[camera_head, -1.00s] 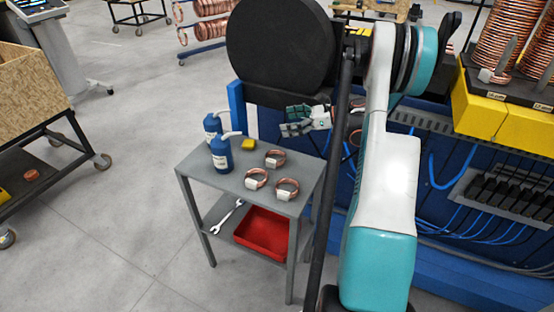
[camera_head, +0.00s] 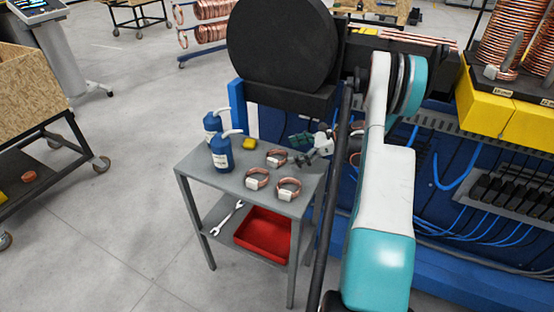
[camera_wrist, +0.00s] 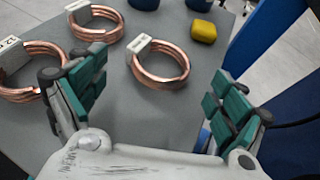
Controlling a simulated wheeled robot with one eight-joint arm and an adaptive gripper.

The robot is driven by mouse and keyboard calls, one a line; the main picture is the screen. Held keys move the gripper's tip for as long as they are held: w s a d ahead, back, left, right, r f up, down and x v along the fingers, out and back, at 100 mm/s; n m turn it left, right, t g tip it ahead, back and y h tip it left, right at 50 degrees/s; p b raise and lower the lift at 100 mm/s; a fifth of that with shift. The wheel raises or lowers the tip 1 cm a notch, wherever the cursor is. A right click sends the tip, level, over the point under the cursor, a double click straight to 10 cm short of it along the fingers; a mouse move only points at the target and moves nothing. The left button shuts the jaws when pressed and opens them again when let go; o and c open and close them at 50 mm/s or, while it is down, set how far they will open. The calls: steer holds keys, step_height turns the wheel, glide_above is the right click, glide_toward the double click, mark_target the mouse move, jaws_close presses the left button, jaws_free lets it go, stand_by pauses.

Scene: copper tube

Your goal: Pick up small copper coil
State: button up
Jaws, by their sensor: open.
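Three small copper coils with white tags lie on the grey side table (camera_head: 222,180). In the head view one coil is at the back (camera_head: 277,157), one at the front left (camera_head: 257,179) and one at the front right (camera_head: 289,188). My gripper (camera_head: 302,142) is above the table's right side, close to the back coil. In the wrist view my gripper (camera_wrist: 160,95) is open and empty, with one coil (camera_wrist: 160,66) between and beyond its green-padded fingers. The other two coils, one upper left (camera_wrist: 97,22) and one far left (camera_wrist: 22,70), lie outside the left finger.
Two blue bottles (camera_head: 221,155) and a yellow block (camera_head: 249,143) stand on the table's back left. A red tray (camera_head: 264,235) and a wrench (camera_head: 227,217) lie on the lower shelf. A blue machine with black disc stands behind and right.

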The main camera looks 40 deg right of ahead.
mark_target(281, 154)
steer(key=b+x, duration=0.2)
steer(key=x, duration=0.3)
steer(key=shift+w, duration=0.25)
steer(key=c, duration=1.2)
